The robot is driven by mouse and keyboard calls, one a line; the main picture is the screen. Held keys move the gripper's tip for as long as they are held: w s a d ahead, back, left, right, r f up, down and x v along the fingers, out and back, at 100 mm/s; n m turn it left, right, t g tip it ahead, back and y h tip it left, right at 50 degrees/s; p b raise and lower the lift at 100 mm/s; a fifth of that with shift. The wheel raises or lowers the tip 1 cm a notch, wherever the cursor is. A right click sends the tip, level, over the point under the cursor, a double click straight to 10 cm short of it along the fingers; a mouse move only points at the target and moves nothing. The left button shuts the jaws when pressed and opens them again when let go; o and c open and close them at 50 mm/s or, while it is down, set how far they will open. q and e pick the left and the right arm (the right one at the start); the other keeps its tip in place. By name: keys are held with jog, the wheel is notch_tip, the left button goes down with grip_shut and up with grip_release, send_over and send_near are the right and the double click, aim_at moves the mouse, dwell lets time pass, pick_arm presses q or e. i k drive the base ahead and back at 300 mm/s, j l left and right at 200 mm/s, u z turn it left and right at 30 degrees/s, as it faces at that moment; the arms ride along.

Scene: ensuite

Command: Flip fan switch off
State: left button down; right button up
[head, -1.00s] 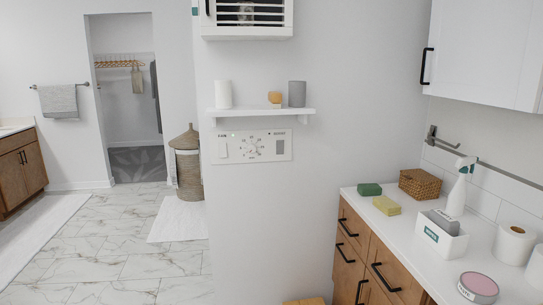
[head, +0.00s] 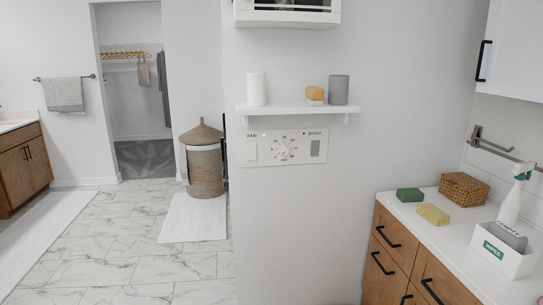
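The wall panel (head: 284,162) is a white plate on the grey-white wall, below a small shelf. On its left is a light rocker switch, the fan switch (head: 251,151), under the label "FAN". A round timer dial (head: 284,149) with numbers sits in the middle. A darker grey switch (head: 315,148) under the label "BOOST" is on the right. I cannot tell from here which way the fan switch is set. Neither of my grippers shows in the head view.
A shelf (head: 298,107) with a white cylinder, a yellow-orange block and a grey cup juts out just above the panel. A counter (head: 463,232) with drawers stands at the right. A wicker basket (head: 204,173) stands left. The tiled floor (head: 110,250) at left is open.

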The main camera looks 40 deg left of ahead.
aim_at(252, 150)
jog(key=j+z, duration=0.15)
jog(key=j, duration=1.2)
jog(key=i, duration=0.05)
